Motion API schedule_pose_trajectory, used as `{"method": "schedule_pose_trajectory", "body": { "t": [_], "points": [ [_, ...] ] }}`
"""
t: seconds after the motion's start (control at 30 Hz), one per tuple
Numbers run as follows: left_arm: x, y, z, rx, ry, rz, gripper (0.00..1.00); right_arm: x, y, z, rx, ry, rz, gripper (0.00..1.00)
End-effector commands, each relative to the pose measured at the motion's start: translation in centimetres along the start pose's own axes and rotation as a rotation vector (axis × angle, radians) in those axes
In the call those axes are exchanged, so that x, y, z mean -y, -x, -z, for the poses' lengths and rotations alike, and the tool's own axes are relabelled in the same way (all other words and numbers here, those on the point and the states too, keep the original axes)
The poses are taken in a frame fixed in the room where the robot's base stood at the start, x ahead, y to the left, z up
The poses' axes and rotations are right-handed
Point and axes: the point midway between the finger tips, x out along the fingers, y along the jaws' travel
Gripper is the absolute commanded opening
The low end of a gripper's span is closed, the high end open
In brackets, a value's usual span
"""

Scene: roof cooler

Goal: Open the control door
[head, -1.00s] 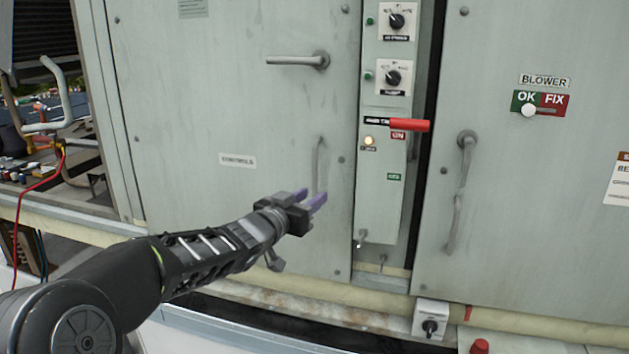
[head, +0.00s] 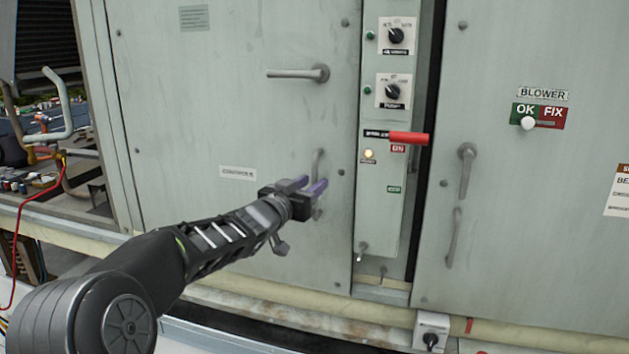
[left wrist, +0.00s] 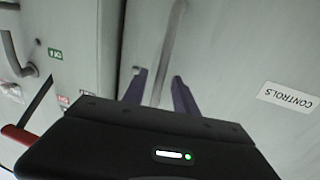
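The control door (head: 215,110) is a grey-green panel with a "CONTROLS" label (head: 237,172); it looks shut. It has a lever handle (head: 290,73), lying level, near its upper right, and a vertical bar handle (head: 318,162) lower down. In the left wrist view, which is upside down, the bar handle (left wrist: 172,45) runs between the two open fingertips (left wrist: 160,77). I cannot tell whether they touch it. My right gripper is not in view.
Right of the door is a narrow switch panel (head: 380,215) with knobs and a protruding red handle (head: 409,138). Beyond it is the blower door (head: 540,220) with its own handles. A pipe (head: 270,293) runs below the doors. Cables and clutter lie at the far left.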

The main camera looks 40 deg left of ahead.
Motion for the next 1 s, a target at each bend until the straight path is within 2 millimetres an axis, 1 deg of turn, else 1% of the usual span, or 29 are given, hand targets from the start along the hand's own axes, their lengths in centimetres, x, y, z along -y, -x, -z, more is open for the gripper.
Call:
{"method": "schedule_pose_trajectory", "body": {
  "t": [0.03,0.1,0.2,0.47,0.87,0.9,1.0],
  "points": [
    [0.0,-0.7,0.1,0.001,0.000,-0.001,0.34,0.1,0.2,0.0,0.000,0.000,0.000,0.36],
    [0.0,-1.4,0.1,0.001,0.001,0.000,0.34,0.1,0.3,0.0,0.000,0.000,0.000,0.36],
    [0.0,-1.9,0.0,0.000,0.001,0.000,0.34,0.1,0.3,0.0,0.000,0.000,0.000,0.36],
    [0.0,-2.0,0.0,-0.001,0.001,0.000,0.34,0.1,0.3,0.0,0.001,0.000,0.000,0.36],
    [0.0,-2.0,0.0,0.000,0.001,0.000,0.02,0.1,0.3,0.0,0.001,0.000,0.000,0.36],
    [0.0,-2.0,0.0,0.000,0.001,0.000,0.00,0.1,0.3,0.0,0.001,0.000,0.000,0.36],
    [0.0,-2.0,0.0,0.000,0.001,0.000,0.00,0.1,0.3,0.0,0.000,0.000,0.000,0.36]
  ]
}}
